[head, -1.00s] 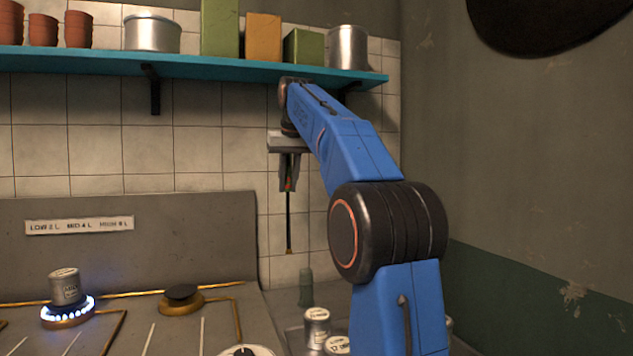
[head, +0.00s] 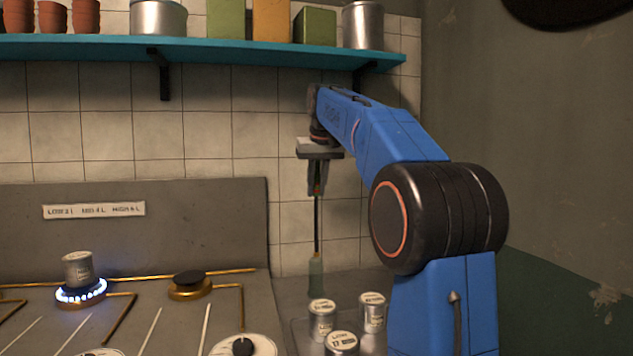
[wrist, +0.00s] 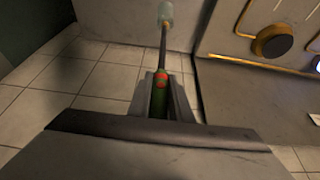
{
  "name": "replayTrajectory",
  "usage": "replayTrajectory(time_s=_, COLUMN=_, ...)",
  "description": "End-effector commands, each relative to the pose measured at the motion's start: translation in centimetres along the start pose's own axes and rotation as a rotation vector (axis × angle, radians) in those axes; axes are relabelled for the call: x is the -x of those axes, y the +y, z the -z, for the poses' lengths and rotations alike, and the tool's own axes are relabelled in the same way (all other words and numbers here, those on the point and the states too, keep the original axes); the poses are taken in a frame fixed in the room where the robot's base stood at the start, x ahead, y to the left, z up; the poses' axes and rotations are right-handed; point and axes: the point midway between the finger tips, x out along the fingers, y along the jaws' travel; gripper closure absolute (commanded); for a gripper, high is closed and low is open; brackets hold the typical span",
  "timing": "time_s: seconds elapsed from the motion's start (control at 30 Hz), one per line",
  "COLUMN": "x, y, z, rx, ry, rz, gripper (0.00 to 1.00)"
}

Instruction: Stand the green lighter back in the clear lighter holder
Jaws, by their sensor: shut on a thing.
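My gripper (head: 317,190) is shut on the green lighter, which hangs upright with its long dark rod (head: 317,228) pointing down. In the wrist view the lighter's green handle with a red band (wrist: 160,90) sits between the fingers. The clear lighter holder (head: 316,281), a greenish see-through cup, stands on the counter below my gripper. The rod's tip lines up with the holder's mouth; I cannot tell whether it is just above or inside. The holder also shows at the top of the wrist view (wrist: 165,12), at the rod's far end.
Several small metal cans (head: 322,320) stand on a tray in front of the holder. A stove at the left has a lit burner (head: 81,294) under another can (head: 77,269). A teal shelf (head: 200,47) with pots and tins runs above. The tiled wall is behind.

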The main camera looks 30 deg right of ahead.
Motion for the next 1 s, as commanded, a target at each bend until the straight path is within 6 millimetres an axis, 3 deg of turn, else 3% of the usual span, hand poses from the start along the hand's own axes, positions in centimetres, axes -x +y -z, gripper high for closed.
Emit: replayTrajectory(time_s=1.0, x=-6.0, y=0.0, z=-2.5, rx=0.000, ry=0.001, rz=0.000, gripper=1.00)
